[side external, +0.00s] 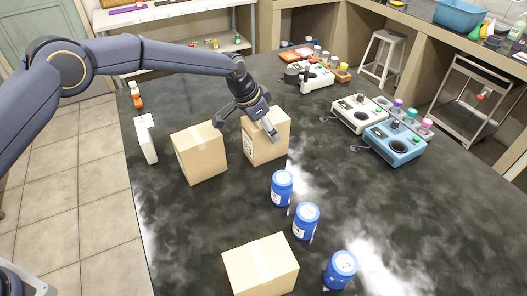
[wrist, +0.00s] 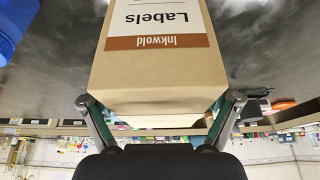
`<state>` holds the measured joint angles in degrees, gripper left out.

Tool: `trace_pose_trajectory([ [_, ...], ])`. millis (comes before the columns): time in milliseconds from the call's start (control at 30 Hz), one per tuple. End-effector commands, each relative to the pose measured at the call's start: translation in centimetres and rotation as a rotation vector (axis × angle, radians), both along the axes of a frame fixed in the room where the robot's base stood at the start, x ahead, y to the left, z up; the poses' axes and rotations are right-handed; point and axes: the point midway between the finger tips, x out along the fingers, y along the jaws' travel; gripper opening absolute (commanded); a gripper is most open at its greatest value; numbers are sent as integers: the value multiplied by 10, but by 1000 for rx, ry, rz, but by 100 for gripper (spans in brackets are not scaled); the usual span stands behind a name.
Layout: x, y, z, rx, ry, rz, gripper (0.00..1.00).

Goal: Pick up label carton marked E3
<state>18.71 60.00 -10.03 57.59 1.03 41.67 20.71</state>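A brown carton (side external: 265,145) stands upright on the dark bench below my gripper (side external: 245,128). It has a white label on its left face in the side view, too small to read there. In the wrist view the carton (wrist: 160,75) shows upside down, with "Labels" and "Inkwold" on its label (wrist: 160,22); no E3 mark is legible. My gripper (wrist: 160,100) is spread wide, with one finger on each side of the carton's near end. I cannot tell whether the fingers touch it. A second brown carton (side external: 200,153) stands just to the left.
A third carton (side external: 260,268) lies at the front. A white box (side external: 146,138) stands at the left edge. White (side external: 358,113) and blue (side external: 395,142) instruments are at the right.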

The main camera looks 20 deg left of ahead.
Motion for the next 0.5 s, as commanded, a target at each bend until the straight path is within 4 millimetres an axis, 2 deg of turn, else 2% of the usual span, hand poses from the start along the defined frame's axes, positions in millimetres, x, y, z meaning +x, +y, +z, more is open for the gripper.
trace_pose_trajectory([
  [33, 0, 0, 0, 0, 0, 0, 78],
  [400, 0, 0, 0, 0, 0, 0, 40],
  [467, 0, 0, 0, 0, 0, 0, 33],
  [500, 0, 0, 0, -1, -1, 0, 33],
])
